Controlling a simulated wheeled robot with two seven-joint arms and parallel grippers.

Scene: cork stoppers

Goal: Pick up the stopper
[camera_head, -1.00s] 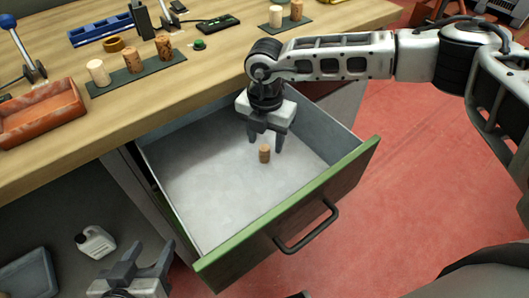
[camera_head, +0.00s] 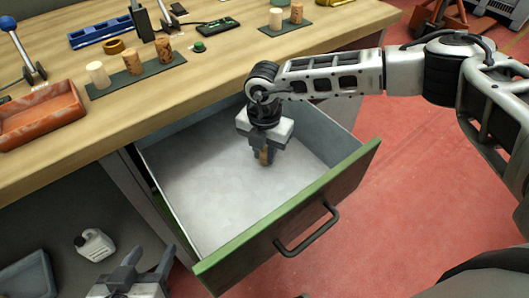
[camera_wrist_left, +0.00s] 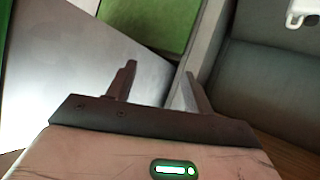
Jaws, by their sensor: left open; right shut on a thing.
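The cork stopper (camera_head: 264,158) is inside the open drawer (camera_head: 215,190), small, brown and upright. My right gripper (camera_head: 263,156) reaches down into the drawer and is shut on the stopper, with its fingers partly hiding it. Whether the stopper still touches the drawer floor I cannot tell.
On the bench stand several corks on two dark mats, one at left (camera_head: 140,73) and one at the back (camera_head: 290,28). An orange tray (camera_head: 40,118) sits at the bench's left. A white jug (camera_head: 94,244) is on the shelf below. The drawer floor around the stopper is clear.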

